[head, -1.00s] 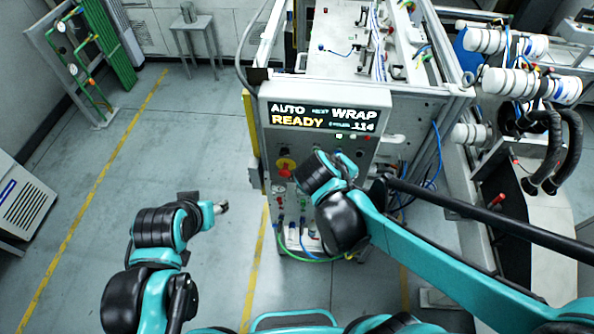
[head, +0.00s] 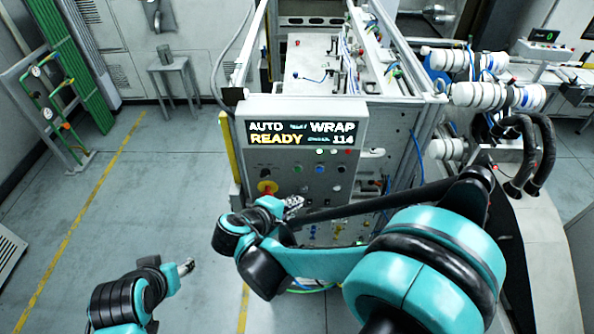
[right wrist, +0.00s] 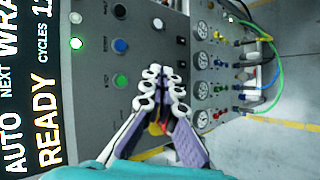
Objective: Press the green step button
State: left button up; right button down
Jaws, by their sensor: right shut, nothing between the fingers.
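The green button (head: 298,169) sits on the grey control panel, at the left of a row under the lit display. In the right wrist view the green button (right wrist: 119,81) is in clear sight, beside a blue button (right wrist: 120,46). My right gripper (head: 293,203) is below the button row in the head view, with its fingers closed and empty. In the right wrist view its fingertips (right wrist: 162,72) appear to the right of the green button, apart from it in the picture. My left gripper (head: 187,266) is low at the left, away from the panel; its jaws are too small to read.
The display (head: 302,133) reads AUTO, WRAP, READY. A red emergency knob on a yellow base (head: 267,187) is at the panel's left, close to my right gripper. Gauges (right wrist: 201,90) and hoses are below the buttons.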

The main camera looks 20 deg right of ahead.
send_near(303, 173)
notch_tip(303, 173, down, 3)
jog(key=d, duration=0.3)
jog(key=shift+w+r, duration=0.1)
jog(key=shift+w, duration=0.6)
jog(key=shift+w+d, duration=0.1)
dwell(0.6)
jog(key=shift+w+d+b, duration=0.1)
jog(key=shift+w+b, duration=0.2)
jog(key=shift+b, duration=0.05)
jog(key=shift+w+d, duration=0.1)
jog(key=shift+w, duration=0.25)
dwell(0.7)
dwell(0.3)
jog(key=shift+s+a, duration=0.25)
jog(key=shift+s, duration=0.5)
